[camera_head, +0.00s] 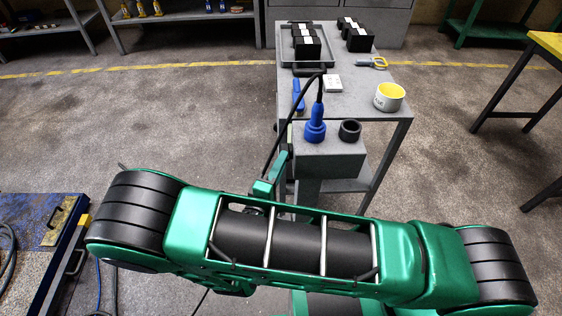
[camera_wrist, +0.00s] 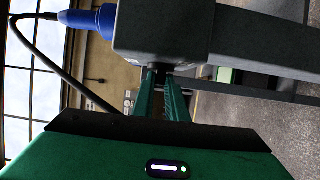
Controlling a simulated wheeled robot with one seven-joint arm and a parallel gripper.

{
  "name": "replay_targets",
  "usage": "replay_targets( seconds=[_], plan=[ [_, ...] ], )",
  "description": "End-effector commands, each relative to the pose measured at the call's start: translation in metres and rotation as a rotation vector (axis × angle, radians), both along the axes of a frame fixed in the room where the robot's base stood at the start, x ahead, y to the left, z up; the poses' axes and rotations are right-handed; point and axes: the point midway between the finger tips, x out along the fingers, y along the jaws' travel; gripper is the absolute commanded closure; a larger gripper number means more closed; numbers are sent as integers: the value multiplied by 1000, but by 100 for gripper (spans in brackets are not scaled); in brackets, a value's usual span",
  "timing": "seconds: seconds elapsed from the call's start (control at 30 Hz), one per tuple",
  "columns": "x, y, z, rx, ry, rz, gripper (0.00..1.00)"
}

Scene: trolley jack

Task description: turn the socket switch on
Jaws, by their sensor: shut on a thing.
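The grey socket box (camera_head: 328,156) stands at the near end of the trolley, with a blue plug (camera_head: 315,126) upright in its top and a black round socket (camera_head: 350,130) beside it. In the wrist view the box (camera_wrist: 210,40) and the plug (camera_wrist: 90,18) appear turned sideways. My gripper (camera_wrist: 162,76) is at a side face of the box, its green fingers close together around a small dark piece (camera_wrist: 158,68), apparently the switch. The fingers hide most of it, so its position cannot be told. In the head view my gripper (camera_head: 284,160) is at the box's left side.
A black cable (camera_head: 289,112) runs from the plug down past the box's left. A yellow table (camera_head: 548,42) stands at right.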

Motion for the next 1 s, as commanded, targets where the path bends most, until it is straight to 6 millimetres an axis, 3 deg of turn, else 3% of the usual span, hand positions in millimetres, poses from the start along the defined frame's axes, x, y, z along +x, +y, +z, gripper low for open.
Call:
replay_targets(
  seconds=[0.23, 0.27, 0.33, 0.73, 1.0],
  plan=[
    [0, -1, -1, 0, 3, -3, 100],
    [0, -1, -1, -1, 4, -4, 85],
    [0, -1, -1, 0, 4, -3, 69],
    [-5, 2, -1, 0, 3, -1, 69],
    [-45, 21, -2, 1, 5, 2, 69]
  ],
)
